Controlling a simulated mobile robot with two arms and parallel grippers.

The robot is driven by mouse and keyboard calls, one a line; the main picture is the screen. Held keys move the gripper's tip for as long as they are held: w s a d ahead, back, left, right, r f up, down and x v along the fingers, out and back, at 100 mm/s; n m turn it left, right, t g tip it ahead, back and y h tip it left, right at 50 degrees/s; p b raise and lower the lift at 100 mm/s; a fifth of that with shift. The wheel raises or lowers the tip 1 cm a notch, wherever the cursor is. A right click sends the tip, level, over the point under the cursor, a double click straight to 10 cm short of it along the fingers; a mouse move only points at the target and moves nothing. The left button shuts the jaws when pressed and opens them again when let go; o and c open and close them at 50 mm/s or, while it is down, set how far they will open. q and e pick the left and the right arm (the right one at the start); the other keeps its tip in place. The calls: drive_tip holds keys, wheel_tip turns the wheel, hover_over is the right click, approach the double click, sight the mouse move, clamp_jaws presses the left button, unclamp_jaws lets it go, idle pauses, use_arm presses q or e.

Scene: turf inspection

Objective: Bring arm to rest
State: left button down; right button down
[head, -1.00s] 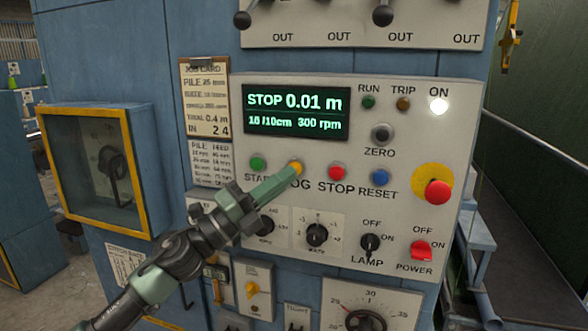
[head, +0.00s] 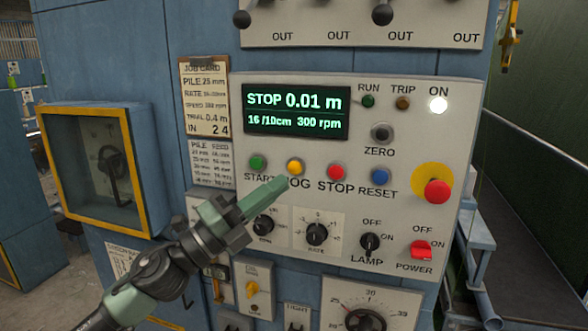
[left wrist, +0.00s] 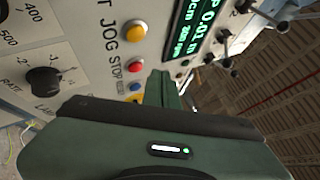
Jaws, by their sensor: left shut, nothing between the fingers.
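My left gripper (head: 284,181) is shut and empty. In the head view its green fingertips are just below the yellow JOG button (head: 295,166), over the edge of the JOG label, apart from the button. In the left wrist view the gripper's closed fingers (left wrist: 163,88) point at the panel, and the JOG button (left wrist: 134,30) shows uncovered. The control panel (head: 400,140) has a display (head: 297,112) reading STOP 0.01 m, 16 /10cm and 300 rpm. The ON lamp (head: 438,105) is lit white. My right gripper is not in view.
Around the fingers are the green START button (head: 258,161), red STOP button (head: 336,172) and blue RESET button (head: 381,177). Knobs such as the RATE knob (head: 317,234) stick out below. A yellow-framed box (head: 148,170) juts out at left. A red mushroom button (head: 437,190) is at right.

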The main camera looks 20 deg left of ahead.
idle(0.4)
use_arm(q)
drive_tip(key=s+a+f+n+g+y, duration=0.1)
drive_tip(key=s+a+f+n+y, duration=0.1)
drive_tip(key=f+n+y, duration=0.5)
drive_tip(key=s+a+f+n+y, duration=0.15)
drive_tip(key=f+n+y, duration=0.25)
drive_tip(key=f+n, duration=0.55)
drive_tip(key=s+a+f+n+g+y, duration=0.1)
drive_tip(key=s+a+f+n+y, duration=0.15)
drive_tip(key=f+n+y, duration=0.6)
drive_tip(key=s+d+f+n+g+h, duration=0.2)
drive_tip(key=s+f+g, duration=0.4)
drive_tip(key=s+f, duration=0.55)
drive_tip(key=s+d+f+n+g+h, duration=0.1)
drive_tip(key=s+d+f+g+h, duration=0.1)
drive_tip(key=s+f+g, duration=0.9)
drive_tip(key=s+f+t+b, duration=0.1)
drive_tip(key=s+f+t, duration=0.1)
drive_tip(key=f, duration=1.1)
drive_tip(key=s+f+t+b, duration=0.1)
drive_tip(key=s+f+t, duration=0.1)
drive_tip(key=f, duration=1.2)
drive_tip(key=s+a+f+g+b, duration=0.1)
drive_tip(key=s+a+f, duration=0.2)
drive_tip(key=s+f, duration=1.3)
drive_tip(key=shift+a+f+b, duration=0.2)
drive_tip(key=shift+f+b, duration=0.1)
drive_tip(key=shift+f, duration=0.35)
